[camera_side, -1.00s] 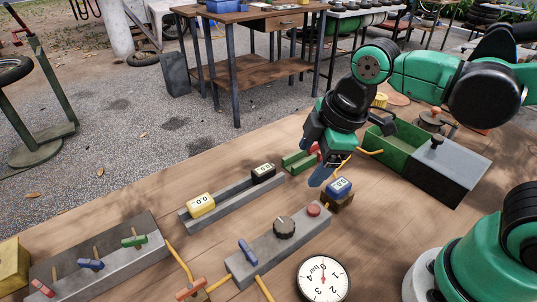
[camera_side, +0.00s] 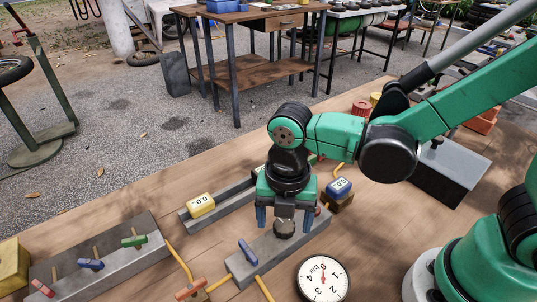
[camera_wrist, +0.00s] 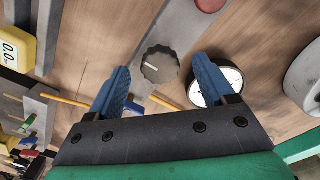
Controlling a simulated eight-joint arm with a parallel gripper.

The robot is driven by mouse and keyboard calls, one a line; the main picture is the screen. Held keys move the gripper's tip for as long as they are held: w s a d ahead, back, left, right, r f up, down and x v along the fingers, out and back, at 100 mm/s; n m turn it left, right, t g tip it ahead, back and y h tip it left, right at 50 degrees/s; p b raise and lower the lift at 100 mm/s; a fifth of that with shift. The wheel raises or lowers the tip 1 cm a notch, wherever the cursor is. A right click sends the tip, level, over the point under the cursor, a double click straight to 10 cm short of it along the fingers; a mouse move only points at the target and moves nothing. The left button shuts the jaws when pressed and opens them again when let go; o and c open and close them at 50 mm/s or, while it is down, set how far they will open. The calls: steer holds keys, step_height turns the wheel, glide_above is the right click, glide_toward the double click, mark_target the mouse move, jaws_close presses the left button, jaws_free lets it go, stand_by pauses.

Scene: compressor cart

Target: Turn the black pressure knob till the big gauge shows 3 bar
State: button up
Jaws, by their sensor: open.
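The black pressure knob (camera_side: 285,228) sits on a grey block (camera_side: 262,250). In the wrist view the knob (camera_wrist: 160,64) shows a white mark pointing left. My gripper (camera_side: 284,219) points down over the knob, with open blue fingers, one on each side. In the wrist view the knob lies between the fingertips (camera_wrist: 160,66), with clear gaps on both sides. The big white gauge (camera_side: 323,283) faces up in front of the block; its red needle appears to point near 0 bar. In the wrist view my right finger hides part of the gauge (camera_wrist: 231,78).
A blue lever (camera_side: 247,252) and a red button (camera_wrist: 208,4) are on the same block. A blue display (camera_side: 339,187) stands behind right; a yellow display (camera_side: 200,205) sits on a rail at left. Coloured valve levers (camera_side: 91,264) are at far left.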

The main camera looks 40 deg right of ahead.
steer(key=shift+f, duration=0.35)
steer(key=shift+c, duration=0.3)
jaws_close()
